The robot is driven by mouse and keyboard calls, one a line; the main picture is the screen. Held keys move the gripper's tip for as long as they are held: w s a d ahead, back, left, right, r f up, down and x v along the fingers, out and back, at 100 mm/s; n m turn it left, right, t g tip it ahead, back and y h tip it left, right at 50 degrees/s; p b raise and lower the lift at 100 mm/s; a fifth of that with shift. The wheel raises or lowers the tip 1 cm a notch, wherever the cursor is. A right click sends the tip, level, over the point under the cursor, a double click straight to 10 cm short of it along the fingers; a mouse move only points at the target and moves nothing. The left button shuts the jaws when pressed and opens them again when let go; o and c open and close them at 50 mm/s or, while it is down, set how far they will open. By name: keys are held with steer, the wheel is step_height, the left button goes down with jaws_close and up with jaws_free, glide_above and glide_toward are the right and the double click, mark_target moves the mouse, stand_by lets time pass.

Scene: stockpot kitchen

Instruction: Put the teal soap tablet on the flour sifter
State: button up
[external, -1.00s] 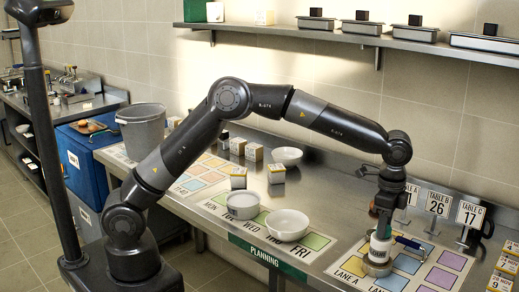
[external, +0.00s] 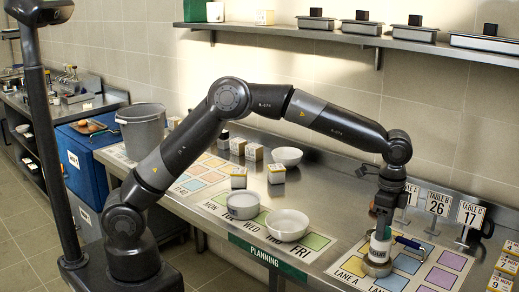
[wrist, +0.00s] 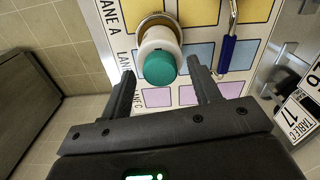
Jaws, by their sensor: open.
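The teal soap tablet (wrist: 160,68) shows in the wrist view as a round teal piece at the near end of a white round body (wrist: 157,37). That body stands on a round metal base with a brass-coloured rim (wrist: 150,20). This stack may be the flour sifter; I cannot tell for certain. In the external view the white body (external: 380,250) and metal base (external: 377,268) stand upright on the patterned mat, below my gripper (external: 382,225). In the wrist view my gripper (wrist: 161,68) is open, with a finger on each side of the teal piece and gaps visible.
A blue-handled tool (wrist: 228,52) lies close to the right of the stack. Table-number signs (external: 470,213) stand behind it to the right. White bowls (external: 287,225) and small boxes (external: 276,173) stand farther left on the counter. A shelf (external: 340,38) runs along the wall.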

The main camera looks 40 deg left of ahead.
step_height(320, 180, up, 11)
steer(key=w+a+r+n+t, duration=0.1)
steer(key=a+r+n, duration=0.15)
steer(key=a, duration=0.45)
steer(key=w+a+r+n+t, duration=0.1)
steer(key=a+r, duration=0.3)
steer(key=a, duration=0.4)
steer(key=s+a+r+n+t, duration=0.1)
steer(key=s+a+n, duration=0.1)
steer(key=a, duration=0.7)
steer(key=s+a+r+n, duration=0.1)
steer(key=s+a+n, duration=0.15)
steer(key=a, duration=0.65)
steer(key=s+a+f+n+t, duration=0.1)
steer(key=s+a+f+n, duration=0.3)
steer(key=s+a, duration=0.3)
steer(key=s+a+f+n+t, duration=0.1)
steer(key=s+a+f+n, duration=0.3)
steer(key=s+a, duration=0.4)
steer(key=a, duration=0.5)
steer(key=shift+a+f+t, duration=0.2)
steer(key=shift+a+t, duration=0.1)
